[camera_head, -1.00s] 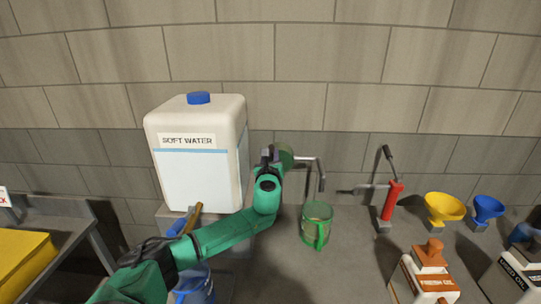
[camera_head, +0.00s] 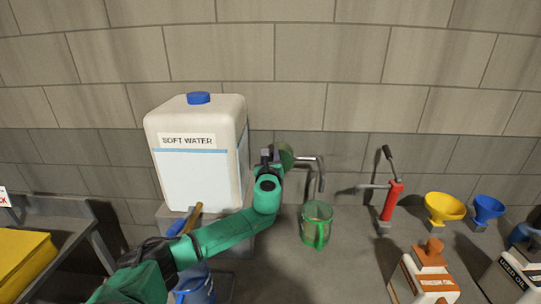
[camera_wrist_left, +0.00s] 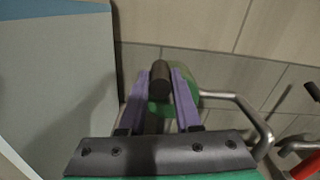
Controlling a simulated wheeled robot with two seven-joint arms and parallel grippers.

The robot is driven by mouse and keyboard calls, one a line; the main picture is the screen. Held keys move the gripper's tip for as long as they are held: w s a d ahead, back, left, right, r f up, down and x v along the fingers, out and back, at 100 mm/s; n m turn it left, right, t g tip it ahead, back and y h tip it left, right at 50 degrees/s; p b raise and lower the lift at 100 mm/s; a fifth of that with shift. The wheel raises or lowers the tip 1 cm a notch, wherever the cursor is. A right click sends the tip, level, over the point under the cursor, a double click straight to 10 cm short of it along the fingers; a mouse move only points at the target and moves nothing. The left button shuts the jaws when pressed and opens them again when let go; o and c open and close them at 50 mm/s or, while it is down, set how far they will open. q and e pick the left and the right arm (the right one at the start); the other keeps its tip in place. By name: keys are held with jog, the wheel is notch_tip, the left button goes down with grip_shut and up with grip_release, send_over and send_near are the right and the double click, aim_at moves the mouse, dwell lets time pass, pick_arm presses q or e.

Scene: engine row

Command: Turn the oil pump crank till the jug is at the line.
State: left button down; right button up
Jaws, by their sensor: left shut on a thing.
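The green oil pump (camera_head: 287,156) sits against the wall, with a grey spout pipe (camera_head: 318,172) bending to the right and down. My left gripper (camera_head: 268,154) is at the pump's left side. In the left wrist view its purple fingers (camera_wrist_left: 160,88) are shut on the dark crank knob (camera_wrist_left: 159,75), one on each side. The green see-through jug (camera_head: 316,212) stands upright on the bench below the spout's end, handle towards me. Its line and its oil level are too small to make out. My right gripper is out of view.
A white soft water canister (camera_head: 198,185) stands left of the pump. A red hand pump (camera_head: 390,202), yellow funnel (camera_head: 444,207), blue funnel (camera_head: 487,208) and fresh oil container (camera_head: 424,277) stand to the right. The bench around the jug is clear.

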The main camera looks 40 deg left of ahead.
pick_arm(q)
jog(key=shift+s+a+f, duration=0.1)
jog(key=shift+s+a+f+n+b, duration=0.35)
jog(key=shift+a+f+n+b, duration=0.1)
jog(key=shift+n+b, duration=0.7)
jog(key=shift+s+a+f+n+b, duration=0.3)
jog(key=shift+a+f+n+b, duration=0.2)
jog(key=shift+n+b, duration=0.7)
jog(key=shift+s+a+f+n+b, duration=0.35)
jog(key=shift+a+f+n+b, duration=0.1)
jog(key=shift+n+b, duration=0.7)
jog(key=c, duration=0.6)
grip_release()
